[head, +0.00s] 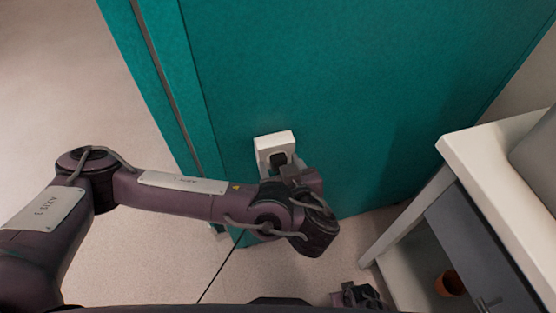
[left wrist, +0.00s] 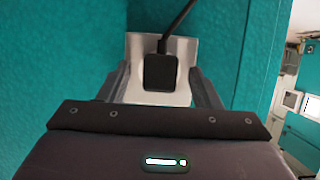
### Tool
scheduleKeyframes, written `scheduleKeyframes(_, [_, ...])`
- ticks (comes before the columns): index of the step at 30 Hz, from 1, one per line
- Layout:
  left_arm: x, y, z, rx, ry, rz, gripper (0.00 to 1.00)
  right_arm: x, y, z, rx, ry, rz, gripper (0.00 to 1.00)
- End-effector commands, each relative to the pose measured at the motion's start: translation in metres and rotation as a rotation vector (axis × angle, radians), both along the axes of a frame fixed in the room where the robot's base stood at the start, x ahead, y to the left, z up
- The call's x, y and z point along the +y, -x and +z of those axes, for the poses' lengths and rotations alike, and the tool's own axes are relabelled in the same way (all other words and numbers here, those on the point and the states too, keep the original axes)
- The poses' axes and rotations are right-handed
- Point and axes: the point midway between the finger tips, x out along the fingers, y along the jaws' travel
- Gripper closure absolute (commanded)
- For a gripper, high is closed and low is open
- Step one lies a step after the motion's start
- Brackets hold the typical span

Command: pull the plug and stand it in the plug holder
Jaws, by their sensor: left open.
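A black plug (head: 278,159) sits in a white socket box (head: 272,142) on the teal wall. In the left wrist view the plug (left wrist: 160,72) shows as a dark block with a black cable rising from its top, in front of the pale socket plate (left wrist: 180,96). My left gripper (head: 287,168) is at the socket; its open fingers (left wrist: 160,86) stand on either side of the plug, with gaps showing. I cannot tell if they touch the socket plate. A small part of my right gripper (head: 357,296) shows at the bottom edge. I see no plug holder.
A white-topped bench (head: 485,150) with a grey drawer front (head: 485,245) stands at the right. A small orange-brown pot (head: 450,283) is beneath it. The floor at the left (head: 60,90) is clear. The teal wall panel (head: 350,80) rises behind the socket.

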Motion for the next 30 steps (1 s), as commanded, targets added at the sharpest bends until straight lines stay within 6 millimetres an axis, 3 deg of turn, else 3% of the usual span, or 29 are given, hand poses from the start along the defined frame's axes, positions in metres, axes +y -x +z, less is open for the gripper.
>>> scheduleKeyframes(18, [0.0001, 0.0, 0.0001, 0.0, 0.0, 0.0, 0.43, 0.0, 0.0001, -0.0096, 0.0, 0.0, 0.0, 0.64])
scheduleKeyframes(30, [0.0002, 0.0, 0.0, 0.0, 0.0, 0.0, 0.95, -0.0001, 0.0001, -0.0096, 0.0, 0.0, 0.0, 0.64])
